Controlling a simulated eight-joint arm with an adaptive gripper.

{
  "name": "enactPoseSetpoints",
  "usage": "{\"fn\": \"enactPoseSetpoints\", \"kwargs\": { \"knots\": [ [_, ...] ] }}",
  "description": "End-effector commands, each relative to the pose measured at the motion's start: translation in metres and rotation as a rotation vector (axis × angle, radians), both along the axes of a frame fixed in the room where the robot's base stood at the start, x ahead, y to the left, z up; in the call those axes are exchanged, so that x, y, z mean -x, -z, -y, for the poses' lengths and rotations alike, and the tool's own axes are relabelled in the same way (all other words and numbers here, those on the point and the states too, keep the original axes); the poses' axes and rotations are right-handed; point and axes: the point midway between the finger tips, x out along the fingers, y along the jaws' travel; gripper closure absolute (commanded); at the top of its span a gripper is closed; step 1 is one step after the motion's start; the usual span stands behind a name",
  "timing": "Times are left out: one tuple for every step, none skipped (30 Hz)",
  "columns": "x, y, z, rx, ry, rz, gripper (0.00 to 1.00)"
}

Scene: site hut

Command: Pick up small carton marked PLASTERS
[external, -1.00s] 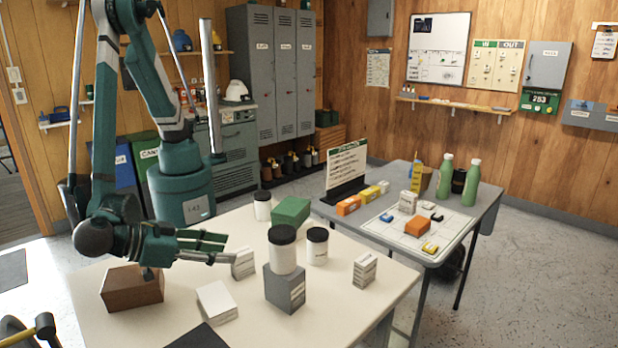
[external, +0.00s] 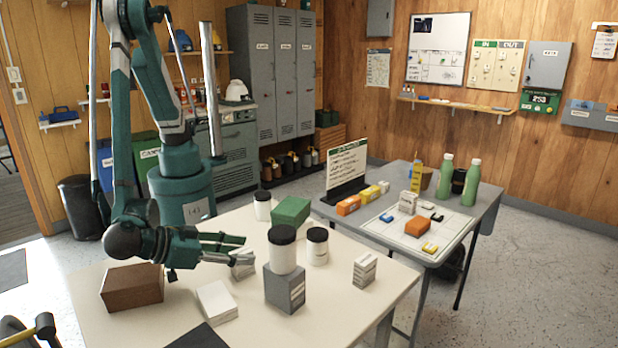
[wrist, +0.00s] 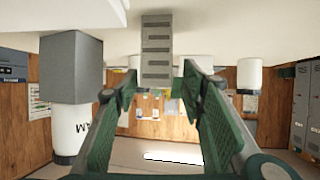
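Contact is not visible. Another small white carton (external: 365,271) stands to the right, and a white box (external: 217,302) lies nearer the camera; I cannot read PLASTERS on either.
A grey box (external: 284,290) with a dark-lidded white jar (external: 282,255) on top stands just right of the carton. Another jar (external: 317,249), a green box (external: 291,211) and a further white jar (external: 263,206) stand behind. A brown box (external: 132,288) sits below my arm.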

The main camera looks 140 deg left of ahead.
Motion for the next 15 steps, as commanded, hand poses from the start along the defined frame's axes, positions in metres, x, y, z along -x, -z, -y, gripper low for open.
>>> {"fn": "enactPoseSetpoints", "kwargs": {
  "knots": [
    [-0.0007,0.0026,-0.0042,0.000,-0.001,0.000,0.60],
    [-0.0011,0.0032,-0.0057,0.000,0.000,0.000,0.60],
    [-0.0015,0.0038,-0.0071,0.000,0.000,0.000,0.60],
    [-0.0018,0.0041,-0.0078,0.000,0.001,0.000,0.60],
    [-0.0019,0.0043,-0.0082,0.000,0.001,0.000,0.60],
    [-0.0020,0.0043,-0.0087,0.000,0.001,0.000,0.60],
    [-0.0020,0.0043,-0.0087,0.000,0.001,0.000,0.60],
    [-0.0020,0.0042,-0.0086,0.000,0.001,0.000,0.60],
    [-0.0021,0.0040,-0.0086,0.000,0.001,0.000,0.60],
    [-0.0021,0.0040,-0.0086,0.000,0.001,0.000,0.60],
    [-0.0020,0.0040,-0.0086,0.000,0.001,0.000,0.60],
    [-0.0021,0.0040,-0.0085,0.000,0.001,0.000,0.60],
    [-0.0021,0.0040,-0.0085,0.000,0.001,0.000,0.60],
    [-0.0020,0.0040,-0.0086,0.000,0.001,0.000,0.60],
    [-0.0021,0.0043,-0.0090,0.000,0.001,0.000,0.60]
  ]
}}
